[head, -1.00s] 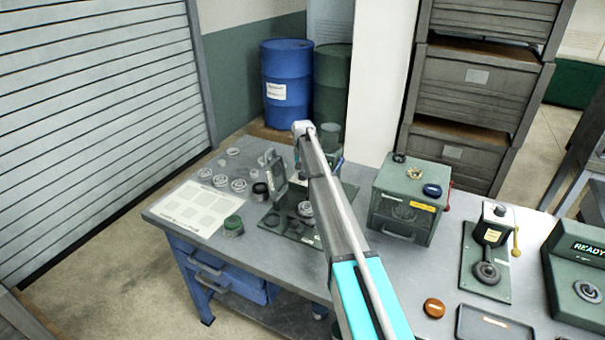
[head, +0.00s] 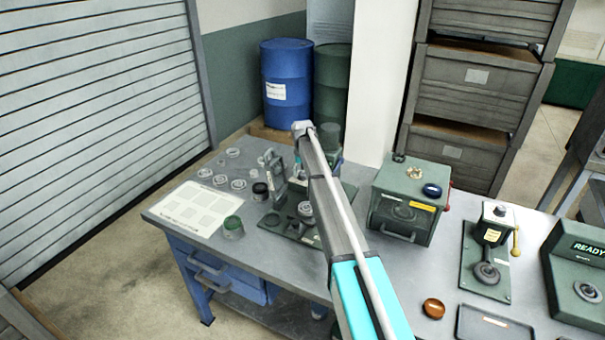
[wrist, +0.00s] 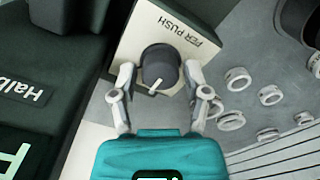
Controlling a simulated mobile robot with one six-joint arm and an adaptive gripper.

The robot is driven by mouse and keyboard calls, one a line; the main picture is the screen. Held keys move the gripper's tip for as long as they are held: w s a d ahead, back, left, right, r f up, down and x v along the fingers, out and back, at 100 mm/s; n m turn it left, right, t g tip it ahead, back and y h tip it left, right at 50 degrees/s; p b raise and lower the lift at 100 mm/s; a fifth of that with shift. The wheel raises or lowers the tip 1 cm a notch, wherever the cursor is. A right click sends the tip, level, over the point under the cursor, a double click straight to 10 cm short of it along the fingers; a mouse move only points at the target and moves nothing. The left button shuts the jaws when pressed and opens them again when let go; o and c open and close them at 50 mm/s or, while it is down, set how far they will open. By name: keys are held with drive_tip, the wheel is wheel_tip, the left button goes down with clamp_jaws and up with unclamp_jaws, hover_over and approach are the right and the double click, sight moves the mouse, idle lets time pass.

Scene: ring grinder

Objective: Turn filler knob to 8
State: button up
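The filler knob (wrist: 160,66) is a dark round knob with a white pointer line. It sits on a pale plate (wrist: 136,46) lettered "PER PUSH", which reads upside down in the wrist view. The pointer slants from near the knob's middle to the lower left of the picture. My gripper (wrist: 160,71) has one finger on each side of the knob, with narrow gaps showing, so it looks open around or just over it. Any scale numbers are not visible. In the head view my arm hides most of the filler, and the knob cannot be made out.
A dark green housing (wrist: 60,60) lies close to the left in the wrist view. Several pale rings (wrist: 270,95) lie to the right. In the head view, a green box (head: 405,200) stands right of my arm, and a white chart sheet (head: 195,207) lies at the bench's left.

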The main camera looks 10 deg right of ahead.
sight(302, 173)
drive_tip(key=shift+o, duration=0.5)
drive_tip(key=shift+m, duration=0.4)
drive_tip(key=m, duration=0.3)
drive_tip(key=shift+m, duration=0.3)
drive_tip(key=m, duration=0.3)
drive_tip(key=shift+m, duration=0.4)
wheel_tip(302, 173, up, 14)
drive_tip(key=p, duration=1.4)
drive_tip(key=s+f+n+b, duration=0.2)
drive_tip(key=s+f+b, duration=0.1)
drive_tip(key=s, duration=0.7)
drive_tip(key=s+f+n+b, duration=0.2)
drive_tip(key=s+f+b, duration=0.2)
drive_tip(key=s, duration=0.6)
drive_tip(key=s+f+n+b, duration=0.2)
drive_tip(key=s+f+b, duration=0.2)
drive_tip(key=s, duration=0.7)
drive_tip(key=shift+a+f, duration=0.1)
drive_tip(key=shift+f, duration=0.1)
drive_tip(key=shift+s+b, duration=0.15)
drive_tip(key=shift+b, duration=0.15)
drive_tip(key=shift+s, duration=0.1)
